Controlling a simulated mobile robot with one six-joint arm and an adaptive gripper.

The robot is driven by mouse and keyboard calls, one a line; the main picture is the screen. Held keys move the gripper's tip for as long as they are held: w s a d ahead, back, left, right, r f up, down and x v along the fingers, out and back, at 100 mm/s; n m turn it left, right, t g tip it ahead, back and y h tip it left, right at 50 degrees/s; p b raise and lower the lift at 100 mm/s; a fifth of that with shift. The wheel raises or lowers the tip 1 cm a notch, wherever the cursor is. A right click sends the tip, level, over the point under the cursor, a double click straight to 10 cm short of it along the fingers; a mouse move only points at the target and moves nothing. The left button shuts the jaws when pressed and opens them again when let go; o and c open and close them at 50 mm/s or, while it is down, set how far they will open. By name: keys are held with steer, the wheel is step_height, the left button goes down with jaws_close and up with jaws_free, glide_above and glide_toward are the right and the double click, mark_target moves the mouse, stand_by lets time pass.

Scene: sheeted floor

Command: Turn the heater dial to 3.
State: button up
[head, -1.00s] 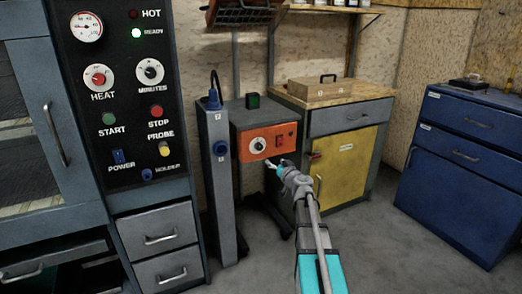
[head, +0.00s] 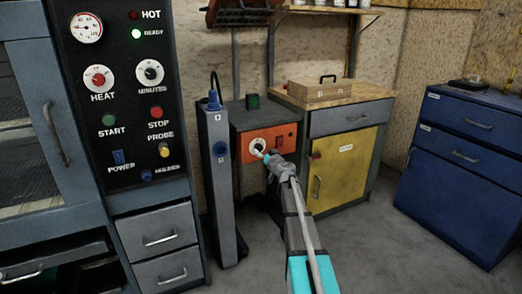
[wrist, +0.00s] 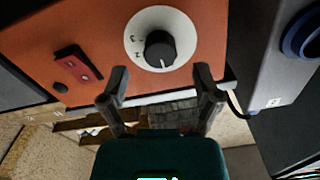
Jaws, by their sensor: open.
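The orange-fronted heater box (head: 248,131) stands between a grey post and a yellow-doored cabinet. Its dial (head: 258,145) has a white face, partly covered by my gripper in the head view. In the wrist view, the dial (wrist: 160,48) shows a black knob with a white line toward the picture's bottom. In the head view my gripper (head: 267,157) is right at the box front.
A red switch (wrist: 78,63) sits beside the dial on the orange panel. A grey post (head: 218,185) with a blue knob stands close at left. The oven panel (head: 125,85) has other dials. Open floor lies at front right.

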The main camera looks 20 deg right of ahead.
mark_target(260, 148)
steer(key=shift+w+a, duration=0.1)
steer(key=shift+w, duration=1.6)
